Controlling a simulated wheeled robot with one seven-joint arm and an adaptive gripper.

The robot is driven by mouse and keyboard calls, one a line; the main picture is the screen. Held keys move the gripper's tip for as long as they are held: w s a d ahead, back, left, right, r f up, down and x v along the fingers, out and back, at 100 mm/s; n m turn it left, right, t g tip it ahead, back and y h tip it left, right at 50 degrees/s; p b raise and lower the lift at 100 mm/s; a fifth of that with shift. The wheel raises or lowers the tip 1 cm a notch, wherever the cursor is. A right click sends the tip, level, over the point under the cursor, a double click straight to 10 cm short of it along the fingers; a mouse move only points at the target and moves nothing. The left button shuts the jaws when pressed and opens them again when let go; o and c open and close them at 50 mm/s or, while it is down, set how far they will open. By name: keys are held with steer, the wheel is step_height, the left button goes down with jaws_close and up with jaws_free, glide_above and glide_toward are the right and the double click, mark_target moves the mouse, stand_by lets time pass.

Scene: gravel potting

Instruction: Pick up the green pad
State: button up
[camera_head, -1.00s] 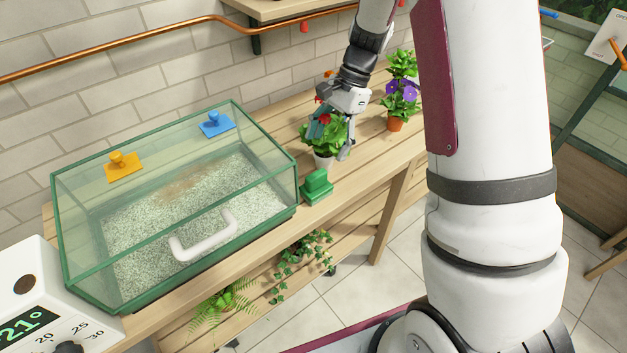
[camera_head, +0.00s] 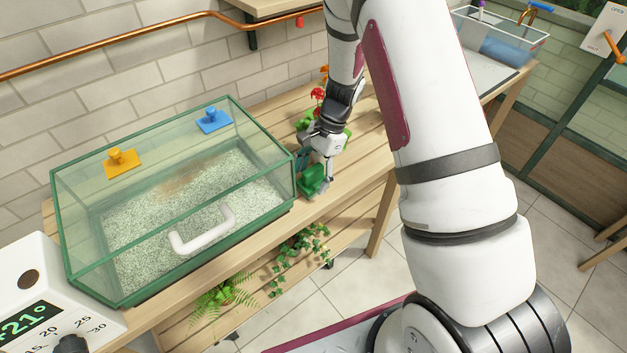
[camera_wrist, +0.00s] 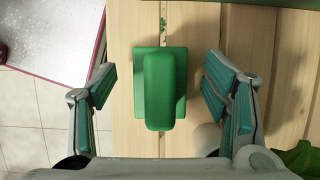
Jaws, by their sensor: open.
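The green pad (camera_head: 312,181) stands on the wooden bench to the right of the glass tank. It has a flat base with a raised rounded grip on top. My gripper (camera_head: 317,174) is just above and around it in the head view and partly hides it. In the wrist view the green pad (camera_wrist: 160,90) lies midway between the two fingers of my gripper (camera_wrist: 160,92). The fingers are spread wide, with a gap on each side of the pad.
The glass tank (camera_head: 60,210) with gravel stands close left of the pad. An orange handled pad (camera_head: 121,162) and a blue handled pad (camera_head: 213,121) are at its back wall. A red-flowered plant (camera_head: 317,94) stands just behind my gripper. The bench (camera_head: 375,150) is clear to the right.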

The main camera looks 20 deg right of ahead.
steer(key=shift+x, duration=1.15)
steer(key=c, duration=1.3)
steer(key=shift+r, duration=0.15)
steer(key=shift+c, duration=0.2)
steer(key=shift+r, duration=0.25)
step_height(320, 180, up, 3)
steer(key=shift+r, duration=0.1)
steer(key=s+r, duration=0.1)
steer(key=s, duration=1.5)
steer(key=shift+b, duration=0.35)
steer(key=shift+d, duration=0.15)
